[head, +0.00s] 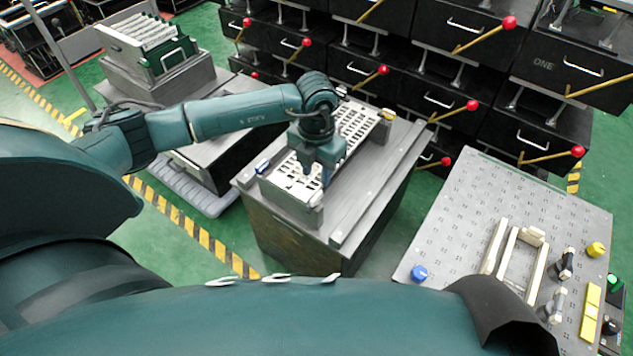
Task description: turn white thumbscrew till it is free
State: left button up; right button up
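A grey fixture block (345,215) stands in the middle of the head view with a pale slotted plate (290,181) on top. A small whitish knob (316,200) sits at the plate's near right corner. It is likely the white thumbscrew, but it is too small to be sure. My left gripper (316,179) points down over the near end of the plate, just behind this knob. Its two fingers look apart, with a gap between them. It appears empty, and the arm hides part of the plate. My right gripper is not in view.
A blue knob (262,167), a dark knob (341,92) and a yellow knob (388,113) sit at the plate's other corners. Black drawers (548,65) with red-tipped levers stand behind. A grey perforated panel (465,205) with handles and knobs is at right.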

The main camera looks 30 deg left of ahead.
pick_arm(q)
notch_tip(320, 180, up, 5)
dwell(0.5)
